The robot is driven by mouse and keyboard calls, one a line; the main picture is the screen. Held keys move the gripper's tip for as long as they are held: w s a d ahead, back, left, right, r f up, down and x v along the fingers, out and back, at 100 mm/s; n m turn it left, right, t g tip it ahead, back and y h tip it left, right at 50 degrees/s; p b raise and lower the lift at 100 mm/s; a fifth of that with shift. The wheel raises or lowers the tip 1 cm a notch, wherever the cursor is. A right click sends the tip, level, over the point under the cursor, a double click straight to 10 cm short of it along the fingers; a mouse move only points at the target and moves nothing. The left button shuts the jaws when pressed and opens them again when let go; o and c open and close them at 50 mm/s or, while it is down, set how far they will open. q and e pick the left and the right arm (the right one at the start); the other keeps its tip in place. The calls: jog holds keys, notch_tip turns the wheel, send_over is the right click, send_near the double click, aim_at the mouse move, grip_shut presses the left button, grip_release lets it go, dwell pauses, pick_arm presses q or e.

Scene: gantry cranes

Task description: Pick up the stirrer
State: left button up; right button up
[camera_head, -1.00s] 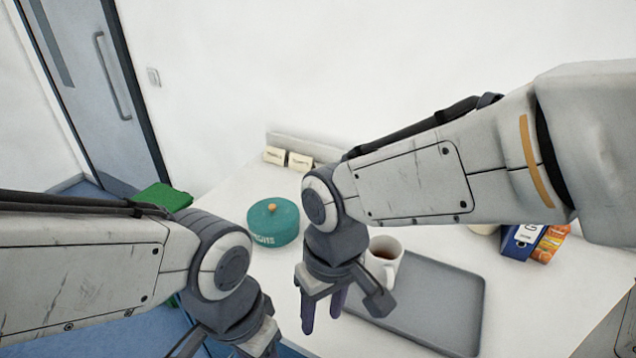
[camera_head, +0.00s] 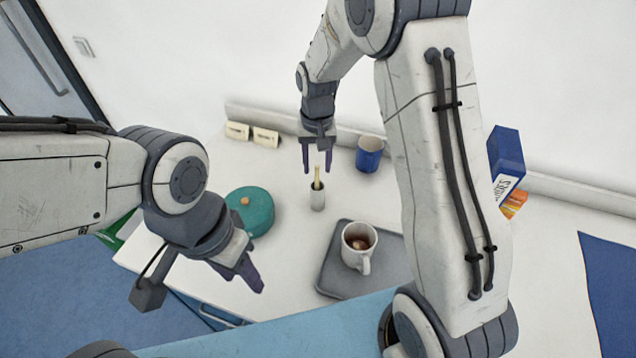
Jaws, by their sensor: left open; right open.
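The stirrer (camera_head: 317,174) is a thin yellowish stick standing upright in a small pale cup (camera_head: 317,197) on the white table (camera_head: 290,270). My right gripper (camera_head: 318,166) is open just above and behind it, fingers pointing down; the stirrer's top shows between or just in front of the fingertips, and I cannot tell which. My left gripper (camera_head: 250,277) is open and empty over the table's front left edge, apart from the cup.
A white mug with brown drink (camera_head: 358,244) stands on a grey tray (camera_head: 335,278). A teal round tin (camera_head: 250,211) is at left. Cards (camera_head: 252,133) and boxes (camera_head: 505,165) stand at the back.

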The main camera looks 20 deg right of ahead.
aim_at(317, 176)
jog(key=shift+f+p, duration=0.35)
jog(key=shift+f, duration=0.05)
notch_tip(317, 176, down, 4)
jog(key=shift+r+p, duration=0.25)
jog(key=shift+p, duration=0.5)
jog(key=shift+f, duration=0.4)
jog(key=shift+c, duration=0.3)
grip_shut()
jog(key=shift+r, duration=0.1)
